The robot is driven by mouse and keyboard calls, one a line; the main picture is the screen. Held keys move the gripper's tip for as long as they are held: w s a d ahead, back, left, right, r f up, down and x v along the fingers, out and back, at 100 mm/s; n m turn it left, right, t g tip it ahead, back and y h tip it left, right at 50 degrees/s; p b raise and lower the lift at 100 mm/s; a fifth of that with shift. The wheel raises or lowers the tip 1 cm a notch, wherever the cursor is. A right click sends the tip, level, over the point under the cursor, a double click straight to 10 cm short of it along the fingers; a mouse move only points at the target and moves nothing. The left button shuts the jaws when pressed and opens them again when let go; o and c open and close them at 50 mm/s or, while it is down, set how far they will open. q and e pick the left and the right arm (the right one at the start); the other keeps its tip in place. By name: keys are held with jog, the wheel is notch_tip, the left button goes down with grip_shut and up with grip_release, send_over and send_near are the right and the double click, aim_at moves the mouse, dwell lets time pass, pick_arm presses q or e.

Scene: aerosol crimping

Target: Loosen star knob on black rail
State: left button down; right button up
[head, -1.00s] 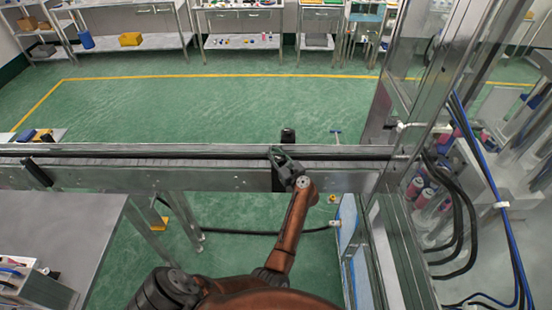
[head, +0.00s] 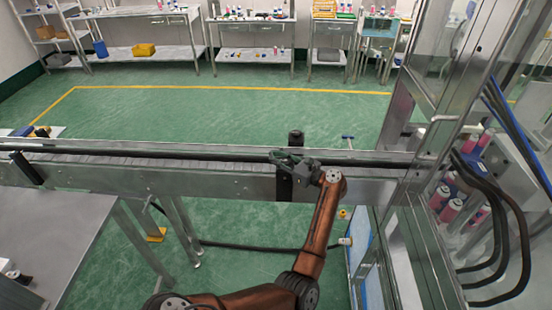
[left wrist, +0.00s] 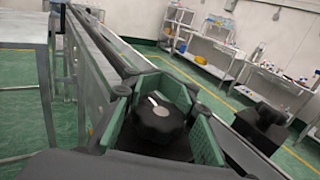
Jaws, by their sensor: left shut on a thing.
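The black rail (head: 150,151) runs along the top of the steel conveyor, and a black bracket (head: 284,187) stands on its near side. My left gripper (head: 280,158) is at the top of this bracket. In the left wrist view, the black star knob (left wrist: 158,118) with a pale mark on top sits between the green finger pads of my left gripper (left wrist: 160,105). The gripper is shut on the knob. In the head view the gripper hides the knob. The rail (left wrist: 97,42) runs away at upper left in the wrist view. My right gripper is not in view.
A second black bracket (head: 25,168) is at the conveyor's left. A black block (head: 296,138) stands on the far side. A grey table (head: 65,235) is at lower left.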

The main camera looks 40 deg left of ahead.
aim_at(290, 163)
pick_arm(q)
jog(key=shift+f, duration=0.1)
dwell(0.3)
jog(key=c, duration=1.8)
grip_release()
jog(key=d, duration=1.2)
jog(key=shift+s, duration=0.25)
